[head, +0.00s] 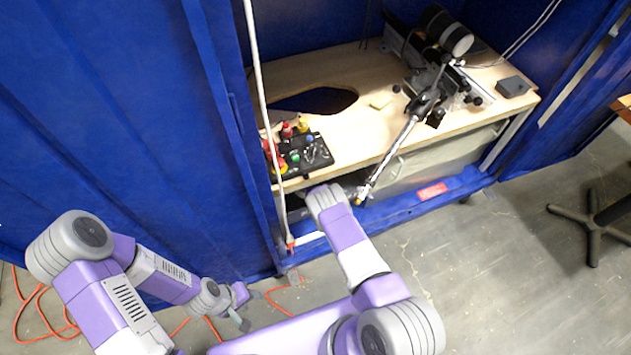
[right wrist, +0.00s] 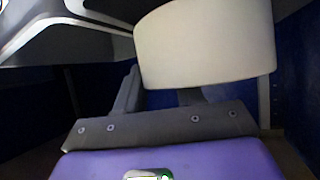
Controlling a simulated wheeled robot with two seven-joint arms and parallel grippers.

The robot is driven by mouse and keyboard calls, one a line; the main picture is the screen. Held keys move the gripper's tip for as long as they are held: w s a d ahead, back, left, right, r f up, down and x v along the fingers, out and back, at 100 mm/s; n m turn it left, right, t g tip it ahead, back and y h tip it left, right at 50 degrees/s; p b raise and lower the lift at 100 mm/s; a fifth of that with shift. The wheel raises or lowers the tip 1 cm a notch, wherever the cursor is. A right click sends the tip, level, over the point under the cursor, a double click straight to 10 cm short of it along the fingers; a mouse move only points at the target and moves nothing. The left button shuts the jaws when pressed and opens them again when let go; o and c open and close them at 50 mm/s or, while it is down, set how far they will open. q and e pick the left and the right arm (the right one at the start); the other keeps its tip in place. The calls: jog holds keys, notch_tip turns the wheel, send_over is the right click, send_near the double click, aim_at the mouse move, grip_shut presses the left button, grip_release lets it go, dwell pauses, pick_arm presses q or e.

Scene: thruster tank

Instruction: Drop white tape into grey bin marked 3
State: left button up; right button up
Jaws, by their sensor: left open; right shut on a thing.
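A large white rounded thing, which looks like the white tape (right wrist: 205,45), fills the upper middle of the right wrist view. My right gripper (right wrist: 160,92) is shut on it; the tape hides part of the fingers. In the head view my right arm reaches to the bench's front edge, and its gripper is hidden there. My left gripper (head: 248,308) is open and empty, low over the floor in front of the blue curtain. A pale grey bin-like box (head: 445,158) shows under the bench. I can make out no number 3 on it.
The wooden bench (head: 365,125) carries a black control box (head: 305,157) with coloured buttons, a dark hole, and a black machine (head: 440,60). A shiny rod (head: 390,155) hangs over the front edge. A white pole (head: 262,110) stands at left. Orange cable lies on the floor.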

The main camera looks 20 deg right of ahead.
jog(key=shift+f, duration=0.4)
jog(key=shift+f, duration=0.15)
jog(key=o, duration=1.2)
jog(key=shift+c, duration=0.2)
